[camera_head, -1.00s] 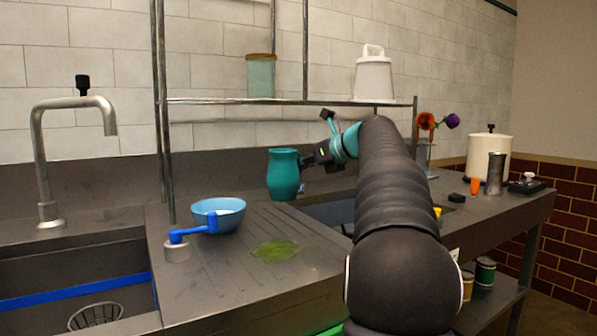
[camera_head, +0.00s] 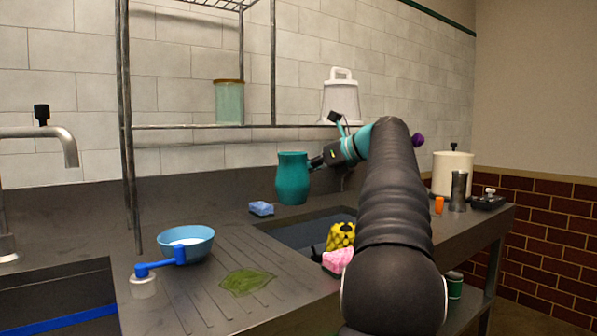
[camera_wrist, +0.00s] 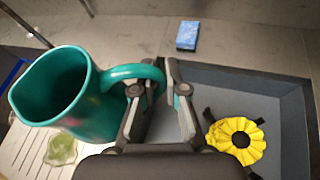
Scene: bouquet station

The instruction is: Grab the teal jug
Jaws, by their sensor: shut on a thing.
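The teal jug (camera_head: 292,180) is upright, held off the counter, near the back of the sunken sink basin in the head view. In the wrist view the jug (camera_wrist: 85,112) is at the left, its open mouth facing up and its looped handle reaching between my fingers. My gripper (camera_head: 314,163) is at the jug's right side. In the wrist view my gripper (camera_wrist: 157,85) is shut on the handle; the fingers partly hide the grip.
A blue sponge (camera_head: 261,208) lies by the basin's back left corner. A yellow flower-like thing (camera_head: 340,236) and a pink sponge (camera_head: 338,261) are at the basin. The shelf (camera_head: 190,127) stands behind.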

